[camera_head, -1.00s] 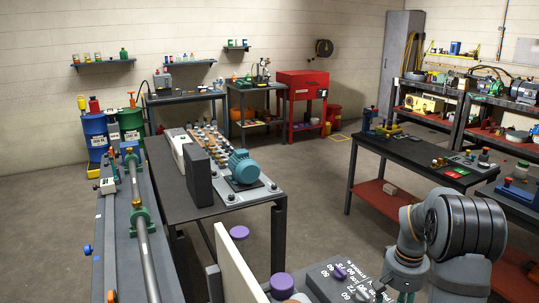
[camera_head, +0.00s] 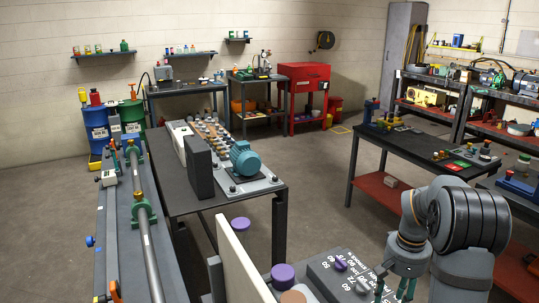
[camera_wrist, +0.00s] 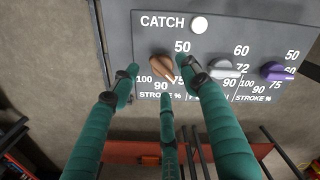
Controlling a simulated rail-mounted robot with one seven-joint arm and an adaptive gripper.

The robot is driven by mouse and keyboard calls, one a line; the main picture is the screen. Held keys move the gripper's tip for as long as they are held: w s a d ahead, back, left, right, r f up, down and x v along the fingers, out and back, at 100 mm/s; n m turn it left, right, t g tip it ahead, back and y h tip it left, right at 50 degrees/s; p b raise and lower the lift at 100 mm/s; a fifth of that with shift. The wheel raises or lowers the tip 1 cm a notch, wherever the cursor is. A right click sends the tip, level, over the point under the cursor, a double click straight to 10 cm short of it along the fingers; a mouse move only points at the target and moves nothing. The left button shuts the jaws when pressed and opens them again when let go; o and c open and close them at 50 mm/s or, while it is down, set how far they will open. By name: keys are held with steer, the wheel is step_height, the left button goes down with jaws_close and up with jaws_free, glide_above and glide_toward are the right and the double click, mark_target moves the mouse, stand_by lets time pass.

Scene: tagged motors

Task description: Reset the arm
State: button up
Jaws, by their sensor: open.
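My gripper (camera_head: 394,288) hangs at the lower right of the head view, beside a dark control panel (camera_head: 328,272). The panel (camera_wrist: 222,20) lies ahead of the fingertips, with the word CATCH and dial scales in white. A brown knob (camera_wrist: 162,68) stands between the fingertips in the picture; whether any finger touches it I cannot tell. A grey knob (camera_wrist: 224,68) and a purple knob (camera_wrist: 276,71) are to its right.
A bench (camera_head: 181,205) with a teal motor (camera_head: 243,160) stands left of centre. A rail bench with a long shaft (camera_head: 145,220) runs along the left. A dark table (camera_head: 405,155) with a red lower shelf is at right. Open floor (camera_head: 320,215) lies between them.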

step_height(320, 180, up, 8)
step_height(320, 180, down, 12)
steer(key=shift+s+f, duration=0.1)
steer(key=shift+r+n+p, duration=0.2)
steer(key=shift+n+p, duration=0.25)
steer(key=shift+n, duration=0.05)
steer(key=shift+d+f+n+p, duration=0.15)
steer(key=shift+n+p, duration=0.15)
steer(key=shift+n, duration=0.5)
